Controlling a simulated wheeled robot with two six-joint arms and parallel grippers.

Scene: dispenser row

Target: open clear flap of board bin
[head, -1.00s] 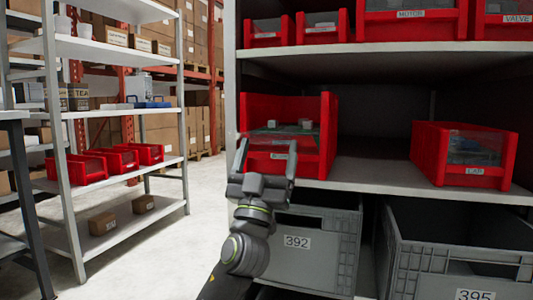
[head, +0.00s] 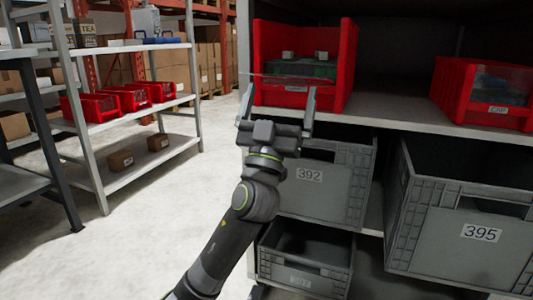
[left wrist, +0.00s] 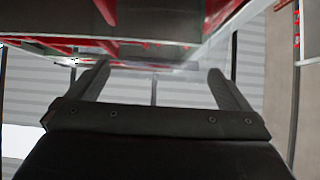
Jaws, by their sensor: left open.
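The board bin (head: 349,60) is a red bin on the shelf at upper centre in the head view. Green boards (head: 300,69) with pale blocks show inside it. A thin pale line, which looks like the edge of the clear flap (head: 281,77), runs across the bin's front and juts past its left side. The flap's exact angle is hard to tell. My left gripper (head: 277,103) is open and empty, its fingers pointing up just before and below the bin's front. The left wrist view shows both fingers (left wrist: 158,85) apart with nothing clear between them. My right gripper is out of view.
A red bin labelled CAP (head: 455,88) stands to the right on the same shelf (head: 400,124). Grey crates 392 (head: 335,190) and 395 (head: 440,225) are below. A side rack with small red bins (head: 98,107) stands left. Floor between is free.

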